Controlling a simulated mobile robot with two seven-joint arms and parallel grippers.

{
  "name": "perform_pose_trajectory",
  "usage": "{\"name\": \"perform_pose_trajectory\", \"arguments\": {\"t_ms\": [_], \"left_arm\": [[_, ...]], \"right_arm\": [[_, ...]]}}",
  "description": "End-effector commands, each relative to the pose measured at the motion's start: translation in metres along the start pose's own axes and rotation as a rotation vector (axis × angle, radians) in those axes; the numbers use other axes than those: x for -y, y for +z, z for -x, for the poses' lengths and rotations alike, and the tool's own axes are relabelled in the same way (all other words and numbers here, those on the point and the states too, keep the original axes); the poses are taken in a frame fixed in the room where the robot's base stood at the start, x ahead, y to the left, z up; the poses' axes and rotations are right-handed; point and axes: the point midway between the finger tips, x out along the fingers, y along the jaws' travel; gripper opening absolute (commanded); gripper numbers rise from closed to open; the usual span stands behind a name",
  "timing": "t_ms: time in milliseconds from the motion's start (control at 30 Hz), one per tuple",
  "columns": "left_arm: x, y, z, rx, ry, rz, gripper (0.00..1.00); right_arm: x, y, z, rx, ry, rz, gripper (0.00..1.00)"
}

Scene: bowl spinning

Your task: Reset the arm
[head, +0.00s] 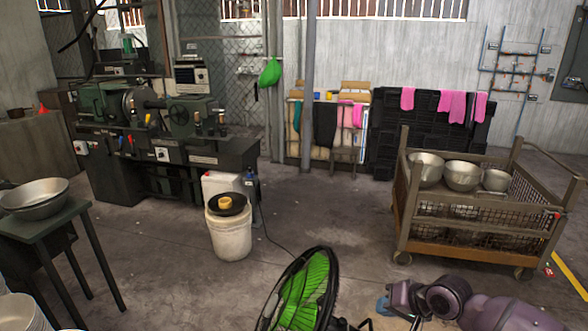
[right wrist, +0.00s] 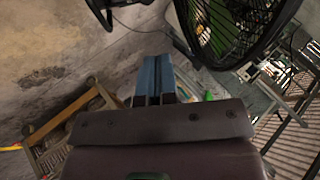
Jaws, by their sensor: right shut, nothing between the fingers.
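My right arm comes in from the lower right of the head view, with its purple links bent. My right gripper (head: 383,305) is at the bottom, just right of the green-bladed fan (head: 308,288), with its blue fingers showing. In the right wrist view the two blue fingers of the gripper (right wrist: 154,76) lie side by side, shut and empty. The fan (right wrist: 235,30) is beyond them at the upper right there. I cannot tell the exact gap between gripper and fan. My left gripper is not in view.
A wheeled cart (head: 478,235) with metal bowls (head: 463,175) stands at the right. A white bucket (head: 230,235) stands mid-floor. A table (head: 55,218) with bowls (head: 36,195) is at the left. A green lathe (head: 150,120) stands behind. The floor between bucket and cart is clear.

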Motion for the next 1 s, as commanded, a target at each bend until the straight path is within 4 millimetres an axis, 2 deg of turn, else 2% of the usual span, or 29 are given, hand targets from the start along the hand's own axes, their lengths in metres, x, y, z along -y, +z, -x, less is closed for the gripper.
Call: {"name": "perform_pose_trajectory", "arguments": {"t_ms": [67,133,267,367,533,667,867,1000], "left_arm": [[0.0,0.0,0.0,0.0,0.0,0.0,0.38],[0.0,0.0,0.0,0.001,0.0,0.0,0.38],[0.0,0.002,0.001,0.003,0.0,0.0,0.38],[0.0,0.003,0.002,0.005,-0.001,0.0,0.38],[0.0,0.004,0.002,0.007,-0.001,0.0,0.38],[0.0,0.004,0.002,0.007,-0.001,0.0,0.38],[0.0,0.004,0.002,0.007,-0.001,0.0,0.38],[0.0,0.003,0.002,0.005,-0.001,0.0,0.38]], "right_arm": [[0.015,-0.02,0.005,-0.108,-0.018,0.185,0.0],[0.026,-0.026,0.007,-0.193,-0.028,0.326,0.0],[0.035,-0.022,0.009,-0.339,-0.025,0.54,0.0],[0.033,-0.009,0.011,-0.45,0.002,0.675,0.0],[0.016,0.025,0.02,-0.592,0.095,0.819,0.0],[-0.007,0.057,0.028,-0.649,0.187,0.86,0.0],[-0.053,0.116,0.044,-0.657,0.328,0.812,0.0],[-0.087,0.166,0.054,-0.609,0.406,0.715,0.0]]}}
